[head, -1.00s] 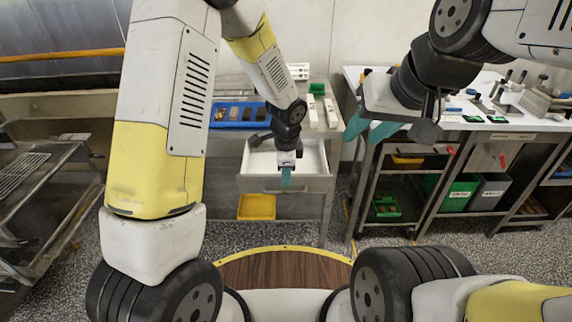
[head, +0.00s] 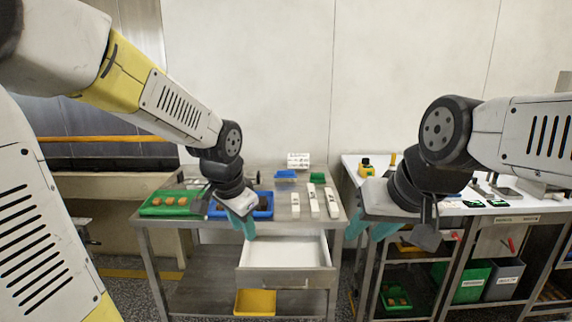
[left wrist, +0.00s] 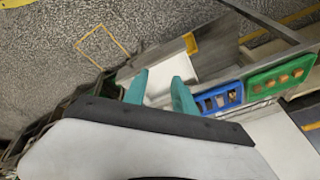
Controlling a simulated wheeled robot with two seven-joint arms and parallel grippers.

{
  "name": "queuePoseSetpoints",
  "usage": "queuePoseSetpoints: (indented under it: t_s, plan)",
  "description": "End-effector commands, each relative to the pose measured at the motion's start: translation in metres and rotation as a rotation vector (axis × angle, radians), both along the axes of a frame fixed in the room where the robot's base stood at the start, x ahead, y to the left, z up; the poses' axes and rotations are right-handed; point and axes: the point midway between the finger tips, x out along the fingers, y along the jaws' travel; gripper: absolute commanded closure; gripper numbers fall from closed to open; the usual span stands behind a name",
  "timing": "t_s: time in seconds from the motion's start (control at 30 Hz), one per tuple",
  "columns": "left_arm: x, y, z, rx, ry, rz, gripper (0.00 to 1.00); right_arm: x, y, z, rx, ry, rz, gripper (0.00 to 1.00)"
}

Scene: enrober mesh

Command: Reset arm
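My right gripper (head: 370,229) is at the right, in front of the gap between the two tables. Its teal fingers point down with a gap between them, and I see nothing held.
A green tray (head: 168,204) with brown pieces and a blue tray (head: 262,209) lie on the steel table (head: 330,226). White strips lie to their right. The white drawer (head: 285,251) stands open, with a yellow bin (head: 255,303) below. A white-topped bench (head: 460,206) stands right.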

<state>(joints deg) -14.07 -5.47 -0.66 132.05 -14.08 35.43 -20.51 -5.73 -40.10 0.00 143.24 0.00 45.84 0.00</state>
Motion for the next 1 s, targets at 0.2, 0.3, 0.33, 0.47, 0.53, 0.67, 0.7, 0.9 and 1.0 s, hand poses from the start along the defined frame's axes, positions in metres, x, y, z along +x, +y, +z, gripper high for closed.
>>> queuePoseSetpoints:
  t_s: [0.2,0.3,0.33,0.47,0.53,0.67,0.7,0.9,1.0]
  plan:
    - [-0.064,0.032,0.053,-0.189,-0.057,0.322,0.67,0.000,0.000,0.000,0.000,0.000,0.000,0.64]
    - [-0.091,0.039,0.066,-0.270,-0.072,0.440,0.67,0.000,0.000,0.000,0.000,0.000,0.000,0.64]
    - [-0.098,0.040,0.069,-0.291,-0.076,0.468,0.67,0.000,0.000,0.000,0.000,0.000,0.000,0.64]
    - [-0.120,0.043,0.077,-0.362,-0.088,0.560,0.67,0.000,0.000,0.000,0.000,0.000,0.000,0.64]
    - [-0.126,0.043,0.079,-0.385,-0.089,0.588,0.67,0.000,0.000,0.000,0.000,0.000,0.000,0.64]
    - [-0.131,0.043,0.079,-0.400,-0.088,0.606,0.67,0.000,0.000,0.000,0.000,0.000,0.000,0.64]
    - [-0.131,0.043,0.079,-0.400,-0.088,0.607,0.67,0.000,0.000,0.000,0.000,0.000,0.000,0.64]
    - [-0.130,0.043,0.079,-0.399,-0.088,0.605,0.67,0.000,0.000,0.000,0.000,0.000,0.000,0.64]
    - [-0.130,0.043,0.079,-0.398,-0.089,0.604,0.67,0.000,0.000,0.000,0.000,0.000,0.000,0.64]
